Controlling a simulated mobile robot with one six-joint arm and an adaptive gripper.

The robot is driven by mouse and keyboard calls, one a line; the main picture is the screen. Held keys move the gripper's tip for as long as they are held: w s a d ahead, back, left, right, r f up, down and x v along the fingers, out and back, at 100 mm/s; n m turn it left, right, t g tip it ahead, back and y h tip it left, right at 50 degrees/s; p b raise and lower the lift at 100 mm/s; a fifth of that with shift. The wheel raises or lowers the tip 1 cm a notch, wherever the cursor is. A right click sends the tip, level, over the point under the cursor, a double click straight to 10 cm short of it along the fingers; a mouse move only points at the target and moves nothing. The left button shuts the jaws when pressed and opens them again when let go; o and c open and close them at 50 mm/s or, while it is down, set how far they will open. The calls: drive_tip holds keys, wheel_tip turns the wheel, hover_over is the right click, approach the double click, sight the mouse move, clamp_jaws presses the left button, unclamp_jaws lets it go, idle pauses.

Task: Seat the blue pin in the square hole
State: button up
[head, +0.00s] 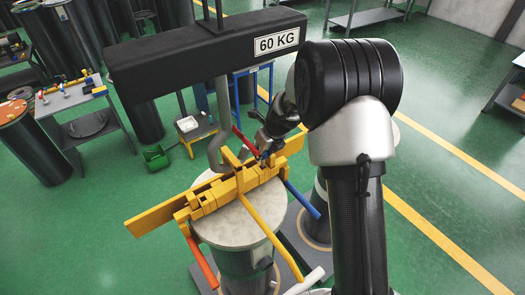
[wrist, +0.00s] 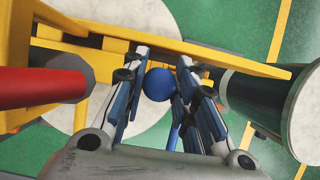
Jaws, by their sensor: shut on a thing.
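The blue pin shows in the wrist view as a round blue head (wrist: 158,84) between my two fingers. My gripper (wrist: 163,68) is shut on it, with a finger on each side. In the head view my gripper (head: 266,147) is at the yellow frame (head: 160,214), just above its blocks, and mostly hidden by my arm. The frame lies across the pale top of a flanged cylinder (head: 220,235). I cannot make out the square hole, nor whether the pin's lower end is in it.
A red bar (wrist: 45,88) is close left of my fingers in the wrist view. A dark cylinder (wrist: 250,100) is to the right. Yellow, orange and blue rods stick out around the cylinder.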

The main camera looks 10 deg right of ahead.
drive_tip(key=shift+s+f, duration=0.35)
drive_tip(key=shift+w+r+p, duration=0.15)
drive_tip(key=shift+r+p, duration=0.05)
drive_tip(key=shift+p, duration=0.3)
drive_tip(key=shift+w+r+p, duration=0.15)
drive_tip(key=shift+r+p, duration=0.9)
drive_tip(key=shift+r, duration=2.95)
